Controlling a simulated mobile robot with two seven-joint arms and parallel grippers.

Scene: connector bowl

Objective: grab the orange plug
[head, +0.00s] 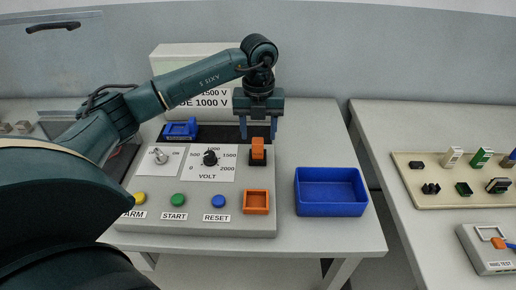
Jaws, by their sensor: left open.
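The orange plug (258,149) stands upright on the right part of the grey test panel (190,215), in a dark socket beside the volt dial. My left gripper (258,132) points down at the plug from behind and above. Its two blue fingers are apart, one to each side of the plug's top in the picture. I cannot tell whether they touch it or how far behind it they are. My right gripper is not in view.
A blue open bowl (331,205) stands right of the panel. An orange square holder (257,202) is at the panel's front right. A blue connector (181,128) sits at its back left. A beige board (450,199) with several connectors lies on the right table.

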